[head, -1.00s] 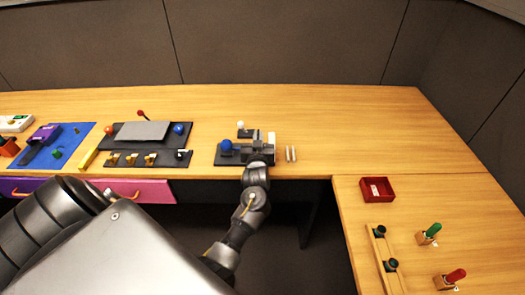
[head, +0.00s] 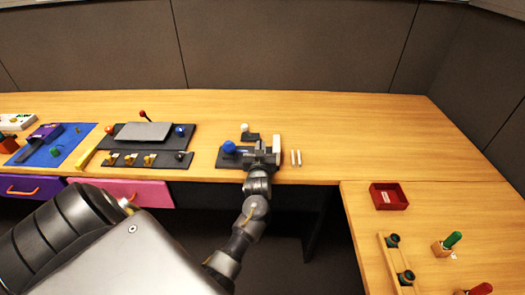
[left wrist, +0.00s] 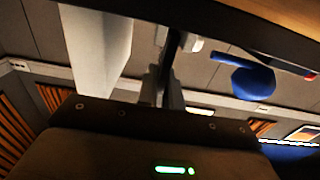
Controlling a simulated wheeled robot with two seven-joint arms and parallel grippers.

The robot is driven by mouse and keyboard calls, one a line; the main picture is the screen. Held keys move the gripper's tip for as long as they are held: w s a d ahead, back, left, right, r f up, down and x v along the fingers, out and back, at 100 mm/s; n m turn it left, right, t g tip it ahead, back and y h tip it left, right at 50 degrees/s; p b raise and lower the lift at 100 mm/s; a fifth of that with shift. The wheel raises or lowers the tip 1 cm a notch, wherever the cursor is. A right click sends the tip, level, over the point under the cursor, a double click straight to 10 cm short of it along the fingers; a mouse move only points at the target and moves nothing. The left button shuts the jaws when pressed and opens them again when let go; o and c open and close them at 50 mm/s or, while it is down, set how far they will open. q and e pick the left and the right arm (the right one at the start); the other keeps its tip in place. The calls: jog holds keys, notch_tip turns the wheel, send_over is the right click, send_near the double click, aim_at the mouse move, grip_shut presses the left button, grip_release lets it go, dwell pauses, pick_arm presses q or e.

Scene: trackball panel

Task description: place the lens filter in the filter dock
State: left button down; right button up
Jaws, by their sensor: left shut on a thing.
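My left gripper (head: 262,158) is at the small dark panel (head: 228,161) with the blue trackball (head: 229,147), just right of the ball. In the left wrist view its fingers (left wrist: 164,88) are shut on a thin dark piece (left wrist: 172,45), seen edge-on, which I take as the lens filter. In the head view the gripper hides most of this piece. A pale upright block (head: 277,144) stands close to the right of the gripper and shows large in the left wrist view (left wrist: 97,42). I cannot clearly make out the filter dock. My right gripper is not in view.
Two short pale rods (head: 296,157) lie right of the panel. A white ball (head: 245,127) on a dark base is behind it. A red tray (head: 388,196) stands on the right table. A larger dark panel (head: 136,158) is to the left. The back middle of the table is clear.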

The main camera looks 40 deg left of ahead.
pick_arm(q)
jog(key=c, duration=1.7)
grip_release()
jog(key=shift+w+a+f, duration=0.1)
jog(key=shift+a+f, duration=0.1)
jog(key=shift+f, duration=0.15)
jog(key=shift+o, duration=0.7)
jog(key=shift+r, duration=0.1)
jog(key=shift+d+r, duration=0.2)
jog(key=shift+s+d+p, duration=0.15)
jog(key=shift+s+p, duration=0.05)
jog(key=shift+p, duration=0.1)
jog(key=p+v, duration=0.5)
jog(key=v, duration=0.6)
jog(key=shift+s+d, duration=0.15)
